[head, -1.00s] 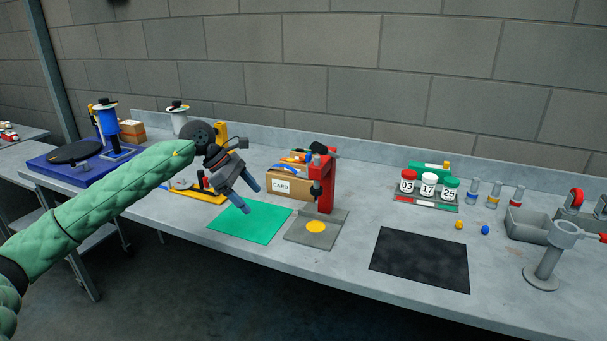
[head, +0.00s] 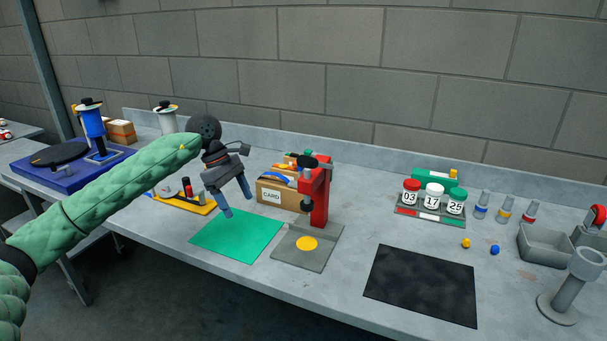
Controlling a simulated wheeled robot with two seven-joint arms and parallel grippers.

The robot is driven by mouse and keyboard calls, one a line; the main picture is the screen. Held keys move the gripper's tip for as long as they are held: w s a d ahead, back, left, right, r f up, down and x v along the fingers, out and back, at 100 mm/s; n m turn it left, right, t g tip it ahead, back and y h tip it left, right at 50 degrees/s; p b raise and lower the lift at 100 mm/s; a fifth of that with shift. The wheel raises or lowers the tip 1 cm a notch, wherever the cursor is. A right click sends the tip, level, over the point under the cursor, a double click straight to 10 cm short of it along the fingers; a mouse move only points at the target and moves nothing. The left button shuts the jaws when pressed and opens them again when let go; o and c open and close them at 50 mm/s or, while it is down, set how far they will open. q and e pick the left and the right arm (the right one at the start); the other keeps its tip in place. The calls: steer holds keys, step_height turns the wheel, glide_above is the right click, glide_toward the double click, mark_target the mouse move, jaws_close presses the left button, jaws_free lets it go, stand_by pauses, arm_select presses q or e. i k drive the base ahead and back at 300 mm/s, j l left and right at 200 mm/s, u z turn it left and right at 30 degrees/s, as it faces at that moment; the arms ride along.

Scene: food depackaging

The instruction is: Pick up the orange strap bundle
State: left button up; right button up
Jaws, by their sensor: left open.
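An orange piece (head: 283,171), seemingly the orange strap bundle, shows in the open top of the cardboard box labelled CARD (head: 268,197). It lies among blue and other coloured pieces, and the red press partly hides the box, so its full shape cannot be told. My left gripper (head: 238,205) is open and empty. Its fingers point down in front of and left of the box, above the far part of the green mat (head: 237,238), apart from the orange piece. My right gripper is not in view.
A red press (head: 319,200) stands right of the box on a grey plate with a yellow disc. A yellow tool holder (head: 190,203) lies at left. A black mat (head: 421,285), numbered jars (head: 433,197) and a grey stand (head: 570,290) are at right.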

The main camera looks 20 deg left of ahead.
mark_target(291, 173)
steer(key=i+l, duration=0.1)
steer(key=i, duration=0.45)
steer(key=i+l, duration=0.15)
steer(key=i, duration=0.4)
